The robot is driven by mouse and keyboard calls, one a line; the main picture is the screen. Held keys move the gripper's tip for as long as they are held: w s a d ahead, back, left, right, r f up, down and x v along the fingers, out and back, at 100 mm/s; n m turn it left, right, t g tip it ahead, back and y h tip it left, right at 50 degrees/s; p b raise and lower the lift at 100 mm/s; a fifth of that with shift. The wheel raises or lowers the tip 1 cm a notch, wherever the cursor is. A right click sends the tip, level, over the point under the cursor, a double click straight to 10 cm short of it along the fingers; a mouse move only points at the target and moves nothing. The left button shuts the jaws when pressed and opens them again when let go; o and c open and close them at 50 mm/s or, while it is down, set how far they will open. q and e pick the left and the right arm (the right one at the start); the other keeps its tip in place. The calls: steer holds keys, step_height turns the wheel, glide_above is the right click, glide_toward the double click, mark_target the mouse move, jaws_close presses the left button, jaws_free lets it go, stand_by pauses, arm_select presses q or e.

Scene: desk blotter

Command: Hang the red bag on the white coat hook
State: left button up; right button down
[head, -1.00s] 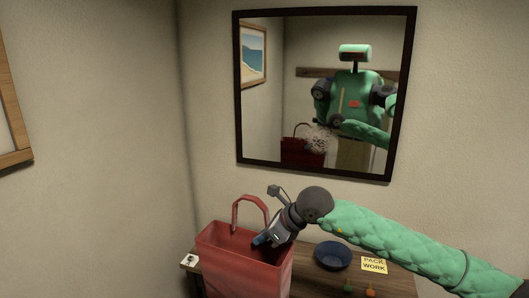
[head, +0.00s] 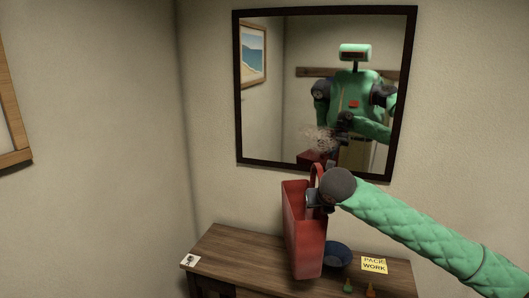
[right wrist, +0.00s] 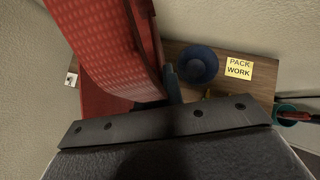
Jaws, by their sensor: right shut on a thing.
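My left gripper is not directly in view.
A dark-framed mirror (head: 412,90) on the wall reflects a brown rail behind me.

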steer(key=shift+m, duration=0.3)
steer(key=d, duration=0.1)
steer(key=d+r, duration=0.1)
steer(key=w+d, duration=0.1)
steer(key=d, duration=0.1)
steer(key=shift+r, duration=0.4)
steer(key=shift+w+a, duration=0.1)
stand_by(0.5)
steer(key=shift+a+f, duration=0.1)
